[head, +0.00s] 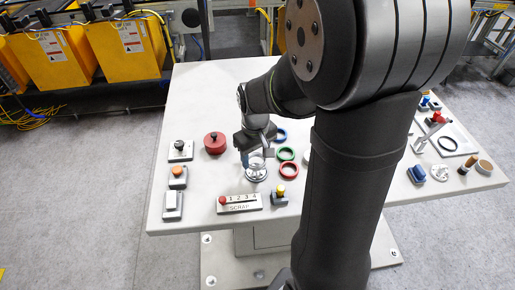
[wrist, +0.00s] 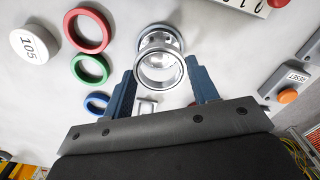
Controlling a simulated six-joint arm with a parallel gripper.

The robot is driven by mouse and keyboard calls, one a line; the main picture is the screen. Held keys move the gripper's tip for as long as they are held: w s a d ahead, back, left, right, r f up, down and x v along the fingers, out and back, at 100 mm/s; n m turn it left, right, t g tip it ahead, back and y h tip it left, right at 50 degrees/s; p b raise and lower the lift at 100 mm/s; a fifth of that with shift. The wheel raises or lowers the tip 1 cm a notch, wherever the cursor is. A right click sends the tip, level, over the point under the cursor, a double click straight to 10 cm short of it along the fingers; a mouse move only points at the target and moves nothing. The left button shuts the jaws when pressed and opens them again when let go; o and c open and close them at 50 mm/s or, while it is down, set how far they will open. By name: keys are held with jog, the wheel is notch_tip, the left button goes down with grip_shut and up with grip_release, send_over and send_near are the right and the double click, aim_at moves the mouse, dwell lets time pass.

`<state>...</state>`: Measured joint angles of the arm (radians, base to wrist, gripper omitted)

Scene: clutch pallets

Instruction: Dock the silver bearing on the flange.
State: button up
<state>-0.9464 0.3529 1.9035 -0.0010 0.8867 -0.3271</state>
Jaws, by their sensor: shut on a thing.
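The silver bearing (wrist: 160,70) is a shiny ring held between the two blue fingers of my gripper (wrist: 162,85). In the head view the gripper (head: 255,157) is low over the table's front middle, shut on the bearing (head: 257,161). The silver flange (head: 256,176) stands on the table right under it. In the wrist view the flange (wrist: 160,33) shows partly behind the bearing, which hides much of it. I cannot tell whether bearing and flange touch.
Red (head: 289,171), green (head: 286,154) and blue (head: 280,135) rings lie just right of the flange. A scrap plate with a red button (head: 239,204) is in front. A red lidded pot (head: 215,143) and button boxes (head: 178,177) stand left. The table's back left is clear.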

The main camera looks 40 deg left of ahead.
aim_at(256, 164)
jog(key=shift+f, duration=1.4)
jog(key=shift+f, duration=0.6)
jog(key=o, duration=0.8)
jog(key=shift+c, duration=0.2)
jog(key=shift+r, duration=0.1)
notch_tip(256, 164, up, 11)
dwell(0.7)
jog(key=shift+f, duration=4.35)
